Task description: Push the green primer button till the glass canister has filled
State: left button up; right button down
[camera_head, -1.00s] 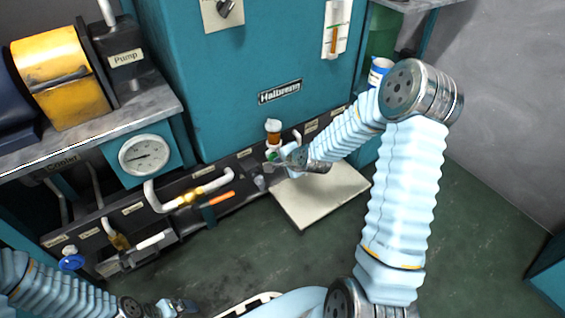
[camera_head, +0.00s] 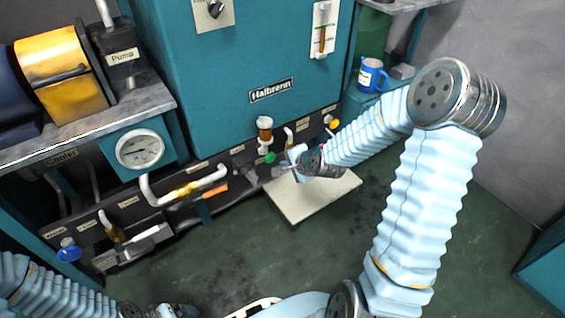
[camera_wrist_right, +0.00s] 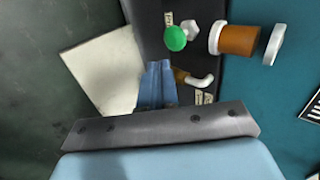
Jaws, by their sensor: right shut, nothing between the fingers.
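The green primer button (camera_head: 270,157) is on the dark lower panel, just below the canister; it also shows in the right wrist view (camera_wrist_right: 175,38). The glass canister (camera_head: 265,131) has white ends and amber fluid in it. In the right wrist view, amber fills nearly all the canister (camera_wrist_right: 238,40) between its white ends. My right gripper (camera_head: 281,171) is shut and empty, to the lower right of the button and apart from it. Its blue fingers (camera_wrist_right: 158,66) lie together in the wrist view. My left gripper (camera_head: 180,310) is at the bottom edge, its jaws unclear.
A beige slab (camera_head: 318,198) lies on the floor under the right gripper. An amber elbow fitting (camera_wrist_right: 190,77) is close beside the fingers. A gauge (camera_head: 140,149), an orange-handled valve pipe (camera_head: 190,188) and a blue knob (camera_head: 69,252) are to the left. A blue mug (camera_head: 371,76) stands behind.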

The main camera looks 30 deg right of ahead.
pick_arm(q)
jog(key=shift+r+p, duration=0.3)
jog(key=shift+r, duration=0.1)
pick_arm(e)
jog(key=shift+v, duration=1.75)
